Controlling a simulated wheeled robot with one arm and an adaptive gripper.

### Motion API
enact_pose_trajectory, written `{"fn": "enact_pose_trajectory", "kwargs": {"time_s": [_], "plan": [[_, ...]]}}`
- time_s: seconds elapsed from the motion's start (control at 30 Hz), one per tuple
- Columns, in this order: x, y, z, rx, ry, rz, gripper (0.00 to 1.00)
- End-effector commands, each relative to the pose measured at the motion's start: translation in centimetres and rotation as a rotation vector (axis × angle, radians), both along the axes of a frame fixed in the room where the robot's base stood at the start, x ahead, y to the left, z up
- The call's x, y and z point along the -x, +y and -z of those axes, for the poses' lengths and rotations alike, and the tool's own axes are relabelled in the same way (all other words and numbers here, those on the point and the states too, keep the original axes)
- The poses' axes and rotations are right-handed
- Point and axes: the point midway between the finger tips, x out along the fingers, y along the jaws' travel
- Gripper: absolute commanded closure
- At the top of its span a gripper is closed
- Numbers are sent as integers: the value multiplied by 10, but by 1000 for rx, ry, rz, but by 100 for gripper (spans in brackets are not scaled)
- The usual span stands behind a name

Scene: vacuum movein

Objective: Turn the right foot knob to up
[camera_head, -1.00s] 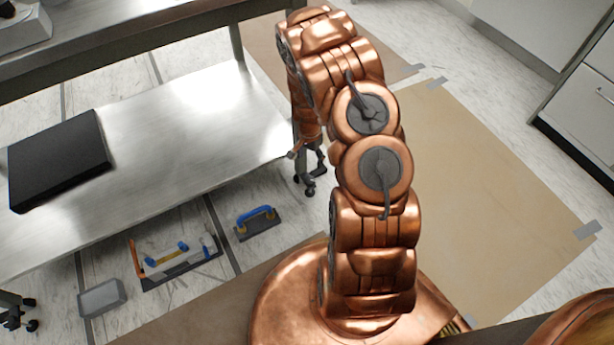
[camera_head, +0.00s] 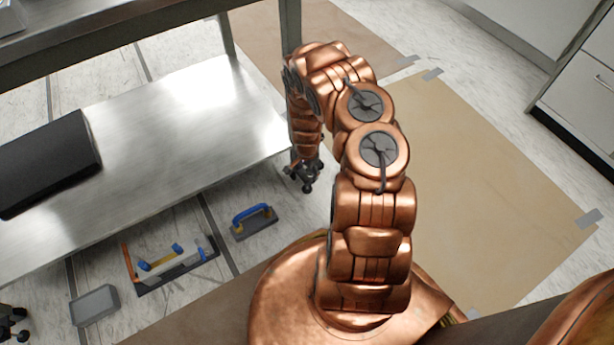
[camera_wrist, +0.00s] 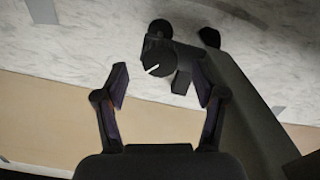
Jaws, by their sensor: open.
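In the wrist view, a dark round knob (camera_wrist: 157,57) with a white line across its face sits on a black foot fitting. The line slants up to the right. My gripper (camera_wrist: 159,82) is open and empty, with its two fingertips apart on either side, just short of the knob; I see no contact. In the head view my gripper (camera_head: 305,175) points down beside the right end of the steel bench, low near the floor. The knob cannot be made out there.
A dark leg (camera_wrist: 245,115) runs close along the right finger in the wrist view. A steel shelf (camera_head: 190,130) holds a black box (camera_head: 45,165). On the floor lie a blue-handled float (camera_head: 253,221), a tool tray (camera_head: 170,264) and a grey box (camera_head: 95,305). Brown sheeting (camera_head: 480,190) is clear.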

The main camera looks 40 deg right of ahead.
Motion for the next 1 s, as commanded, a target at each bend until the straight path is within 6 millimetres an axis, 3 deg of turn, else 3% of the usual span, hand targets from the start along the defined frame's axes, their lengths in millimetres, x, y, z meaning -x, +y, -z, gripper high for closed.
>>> {"fn": "enact_pose_trajectory", "kwargs": {"time_s": [0.03, 0.2, 0.53, 1.0], "plan": [[0, 0, 10, 0, 0, -2, 30], [-1, -1, 21, 1, -2, -1, 30], [-1, 0, 22, 1, -2, -1, 30], [-1, 0, 22, 1, -1, -1, 78]]}}
